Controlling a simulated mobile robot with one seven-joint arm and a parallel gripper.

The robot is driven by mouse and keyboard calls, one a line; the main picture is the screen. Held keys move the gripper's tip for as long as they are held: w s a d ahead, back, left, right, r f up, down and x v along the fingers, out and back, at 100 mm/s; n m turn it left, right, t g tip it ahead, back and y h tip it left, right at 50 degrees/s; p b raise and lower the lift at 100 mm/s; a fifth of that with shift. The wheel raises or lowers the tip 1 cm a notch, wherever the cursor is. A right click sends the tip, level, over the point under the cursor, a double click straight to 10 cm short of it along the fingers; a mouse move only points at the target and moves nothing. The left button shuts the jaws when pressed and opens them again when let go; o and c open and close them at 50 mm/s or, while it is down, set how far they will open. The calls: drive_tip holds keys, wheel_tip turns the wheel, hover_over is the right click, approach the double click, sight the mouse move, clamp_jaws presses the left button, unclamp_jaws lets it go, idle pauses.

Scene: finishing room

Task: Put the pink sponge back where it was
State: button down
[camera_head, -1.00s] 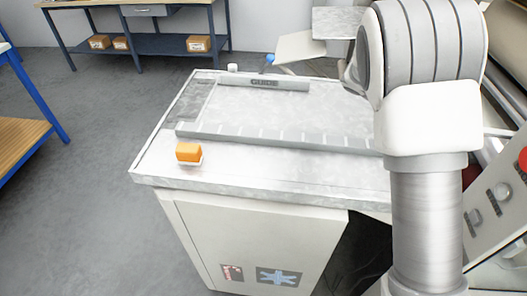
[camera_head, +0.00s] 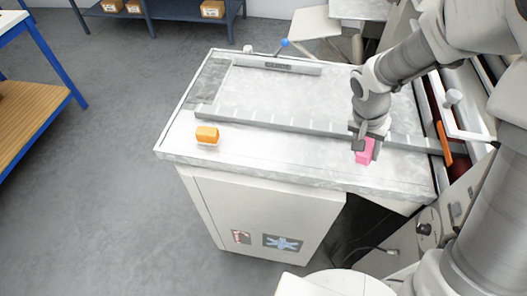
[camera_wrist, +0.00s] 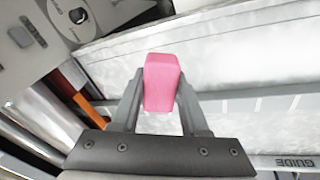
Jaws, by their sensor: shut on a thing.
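The pink sponge (camera_head: 365,151) is held in my gripper (camera_head: 367,142) at the right part of the light table top (camera_head: 270,165). In the wrist view the pink sponge (camera_wrist: 161,84) sits between the two fingers of my gripper (camera_wrist: 160,100), which touch its sides. The sponge's upper part is hidden by the gripper in the head view. I cannot tell whether its underside touches the table top or hangs a little above it.
An orange block with a white base (camera_head: 207,135) stands on the table's left front part. A ruled grey rail (camera_head: 270,119) crosses the table behind it. The table's front middle is clear.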

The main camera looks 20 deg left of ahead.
drive_tip(key=s+a+r+n+g+y+b, duration=0.1)
drive_tip(key=a+r+n+b, duration=0.1)
drive_tip(key=a, duration=0.7)
drive_tip(key=s+a+r+n+g+y+b, duration=0.1)
drive_tip(key=a+r+n+y+b, duration=0.1)
drive_tip(key=a, duration=0.7)
drive_tip(key=p, duration=0.2)
hover_over(250, 152)
drive_tip(key=f, duration=0.6)
drive_tip(key=shift+w+d, duration=0.1)
drive_tip(key=shift+d, duration=0.2)
drive_tip(key=shift+a+f, duration=0.4)
drive_tip(key=shift+f, duration=1.9)
drive_tip(key=shift+f, duration=0.1)
drive_tip(key=shift+c, duration=2.1)
unclamp_jaws()
